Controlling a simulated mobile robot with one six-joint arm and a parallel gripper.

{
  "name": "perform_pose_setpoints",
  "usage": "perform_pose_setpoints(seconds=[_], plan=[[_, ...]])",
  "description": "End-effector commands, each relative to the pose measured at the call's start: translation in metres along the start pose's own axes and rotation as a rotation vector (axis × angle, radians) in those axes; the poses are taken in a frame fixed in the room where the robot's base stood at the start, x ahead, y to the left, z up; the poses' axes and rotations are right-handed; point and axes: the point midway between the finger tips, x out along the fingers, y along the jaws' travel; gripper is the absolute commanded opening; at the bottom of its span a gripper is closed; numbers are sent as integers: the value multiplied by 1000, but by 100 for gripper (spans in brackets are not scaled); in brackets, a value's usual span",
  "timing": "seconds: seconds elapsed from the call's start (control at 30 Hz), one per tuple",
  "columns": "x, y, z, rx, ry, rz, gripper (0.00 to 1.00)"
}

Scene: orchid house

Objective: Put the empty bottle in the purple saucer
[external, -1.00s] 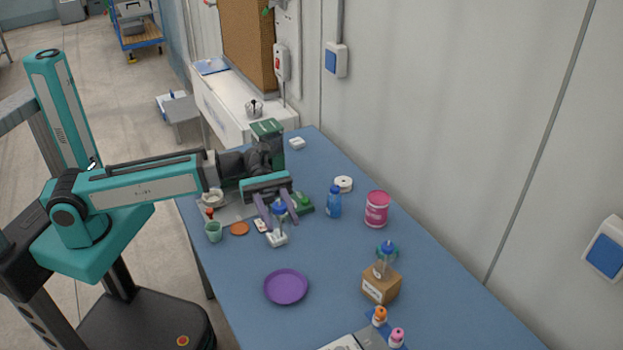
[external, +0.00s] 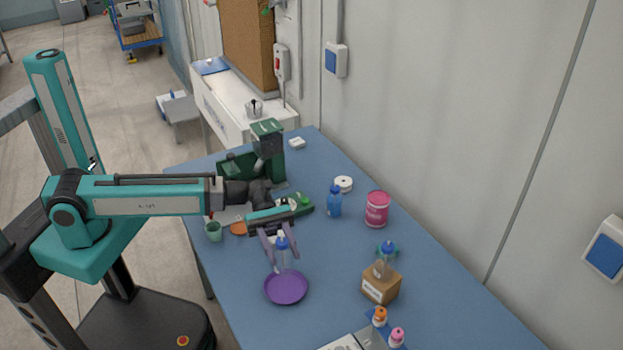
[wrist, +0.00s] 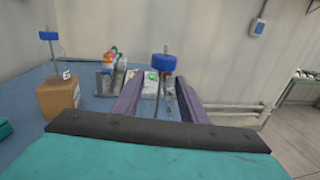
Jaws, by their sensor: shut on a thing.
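My gripper (external: 284,262) is shut on a clear, empty-looking bottle (external: 283,258) with a blue cap. The bottle is upright between the purple fingers and also shows in the wrist view (wrist: 165,92). The purple saucer (external: 286,291) lies on the blue table. In the external view the bottle's base overlaps the saucer's far rim; I cannot tell whether it touches. The saucer does not show in the wrist view.
A similar clear bottle (external: 386,263) with a blue cap stands on a cardboard box (external: 381,287) right of the saucer. A blue bottle (external: 334,202) and a pink tub (external: 376,209) stand farther back. Small orange-topped and pink-topped bottles stand near the front right.

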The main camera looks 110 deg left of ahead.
Motion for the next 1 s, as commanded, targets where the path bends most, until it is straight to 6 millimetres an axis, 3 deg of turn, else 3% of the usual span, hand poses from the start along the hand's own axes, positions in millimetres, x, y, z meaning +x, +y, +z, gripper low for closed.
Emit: perform_pose_setpoints(seconds=[0.27, 0.7, 1.0], plan=[[0, 0, -2, -1, 0, 0, 18], [0, 0, -38, -3, 0, 0, 18], [0, 0, -44, 0, 0, 0, 18]])
